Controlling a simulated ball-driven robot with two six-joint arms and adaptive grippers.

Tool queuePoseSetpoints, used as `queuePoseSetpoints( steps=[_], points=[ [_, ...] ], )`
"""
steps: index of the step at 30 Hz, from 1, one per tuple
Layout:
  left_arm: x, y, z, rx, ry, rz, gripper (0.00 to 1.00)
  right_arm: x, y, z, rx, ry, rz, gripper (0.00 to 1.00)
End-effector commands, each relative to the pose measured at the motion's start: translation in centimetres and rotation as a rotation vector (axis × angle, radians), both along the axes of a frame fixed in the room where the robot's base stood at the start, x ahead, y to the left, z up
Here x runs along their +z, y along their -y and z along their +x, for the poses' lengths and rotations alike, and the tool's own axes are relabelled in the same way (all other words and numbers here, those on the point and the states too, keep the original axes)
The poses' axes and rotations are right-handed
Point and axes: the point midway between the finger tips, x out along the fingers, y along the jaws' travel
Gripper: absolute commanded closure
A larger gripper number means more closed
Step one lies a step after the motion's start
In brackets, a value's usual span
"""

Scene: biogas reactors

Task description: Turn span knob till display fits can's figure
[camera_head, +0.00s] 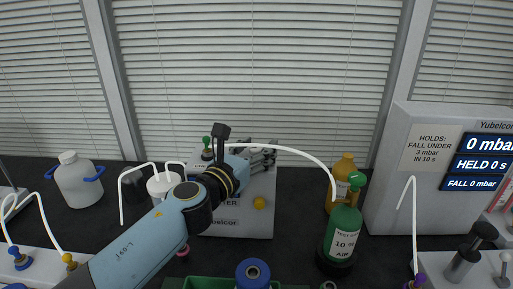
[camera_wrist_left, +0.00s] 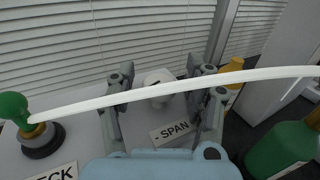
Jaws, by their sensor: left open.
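My left gripper (camera_head: 262,158) is over the top of a grey instrument box (camera_head: 240,222). In the left wrist view it is open (camera_wrist_left: 162,92), with a finger on each side of the white span knob (camera_wrist_left: 158,80); I see no contact. A plate reading "- SPAN" (camera_wrist_left: 172,131) lies just in front of the knob. The green can (camera_head: 343,238) stands right of the box, its label showing "10" and "AIR"; the rest is too small to read. My arm hides part of the box, and I cannot read its display. My right gripper is not in view.
A white hose (camera_head: 300,153) arches from the box's green fitting (camera_head: 206,142) toward the cans and crosses the left wrist view. An orange bottle (camera_head: 344,170) stands behind the green can. A grey cabinet (camera_head: 390,190) on the right shows "0 mbar" and "HELD 0 s". A white jug (camera_head: 76,182) stands left.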

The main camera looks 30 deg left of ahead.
Motion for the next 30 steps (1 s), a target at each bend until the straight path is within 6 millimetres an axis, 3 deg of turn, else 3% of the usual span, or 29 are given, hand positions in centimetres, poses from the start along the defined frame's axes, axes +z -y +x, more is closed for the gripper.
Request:
queuePoseSetpoints(
  steps=[2, 13, 23, 30],
  points=[
    [0.01, -0.01, -0.01, 0.000, 0.000, 0.000, 0.53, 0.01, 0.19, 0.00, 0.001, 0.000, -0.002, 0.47],
    [0.02, -0.01, -0.03, 0.000, 0.000, 0.000, 1.00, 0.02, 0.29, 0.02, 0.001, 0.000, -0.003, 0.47],
    [-0.02, 0.01, -0.05, 0.006, 0.000, -0.001, 1.00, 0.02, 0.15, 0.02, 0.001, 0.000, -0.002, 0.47],
    [-0.19, 0.21, 0.01, 0.223, 0.000, -0.007, 1.00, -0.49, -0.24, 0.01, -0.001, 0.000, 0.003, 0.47]
  ],
)
